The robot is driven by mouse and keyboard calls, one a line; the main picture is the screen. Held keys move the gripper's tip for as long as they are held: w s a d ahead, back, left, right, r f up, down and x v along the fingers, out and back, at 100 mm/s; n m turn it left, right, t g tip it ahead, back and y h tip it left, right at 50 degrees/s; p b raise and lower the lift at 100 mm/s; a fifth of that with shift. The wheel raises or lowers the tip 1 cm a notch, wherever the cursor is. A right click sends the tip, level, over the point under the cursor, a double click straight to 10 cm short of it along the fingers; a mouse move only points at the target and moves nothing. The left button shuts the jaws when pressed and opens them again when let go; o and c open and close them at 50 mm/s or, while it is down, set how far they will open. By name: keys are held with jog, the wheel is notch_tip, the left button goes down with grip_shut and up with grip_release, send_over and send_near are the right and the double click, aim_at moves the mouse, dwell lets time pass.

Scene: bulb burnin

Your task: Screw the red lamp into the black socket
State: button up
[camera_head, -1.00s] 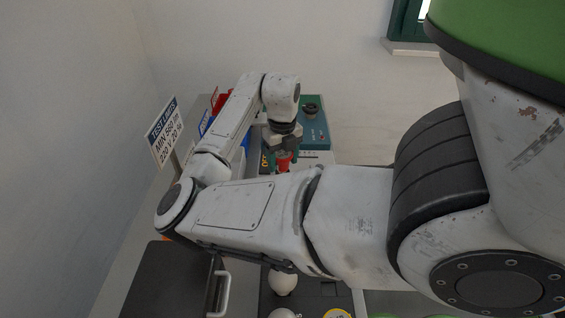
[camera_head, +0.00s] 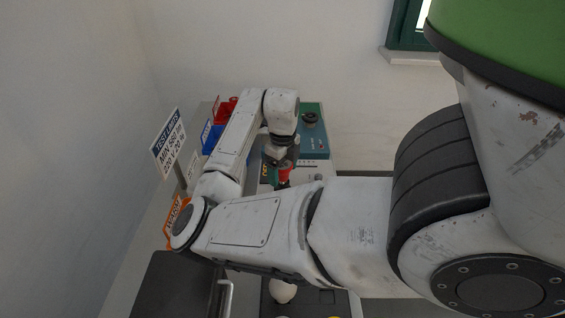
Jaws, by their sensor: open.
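The red lamp (camera_head: 285,171) shows as a small red shape in the middle of the head view, just above my forearm. My gripper (camera_head: 282,173) is at the lamp, with teal fingers beside it. The jaws are open, and I cannot tell whether they touch the lamp. The lamp's lower end is hidden. A round black fitting (camera_head: 310,118) sits on the teal box behind and to the right of my gripper. I cannot tell whether it is the black socket.
The teal box (camera_head: 318,140) stands at the back right. Red (camera_head: 226,108) and blue (camera_head: 211,136) bins and a test-limits sign (camera_head: 170,143) are at left. A black case (camera_head: 170,285) and a white bulb (camera_head: 282,291) are in front. My arm hides the middle.

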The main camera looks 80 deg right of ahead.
jog(key=n+p, duration=0.1)
jog(key=n, duration=0.1)
jog(key=n+p, duration=0.3)
jog(key=n, duration=0.1)
jog(key=shift+s+r+p, duration=0.1)
jog(key=shift+r+p, duration=0.2)
jog(key=shift+r, duration=0.05)
jog(key=n+p, duration=0.3)
jog(key=n, duration=0.2)
jog(key=shift+p, duration=0.35)
jog(key=n+p, duration=0.2)
jog(key=n, duration=0.1)
jog(key=shift+f, duration=0.15)
jog(key=shift+f+n+b, duration=0.25)
jog(key=shift+n+b, duration=0.2)
jog(key=shift+n, duration=0.45)
jog(key=shift+d+n, duration=0.1)
jog(key=shift+n, duration=1.1)
jog(key=shift+c, duration=0.4)
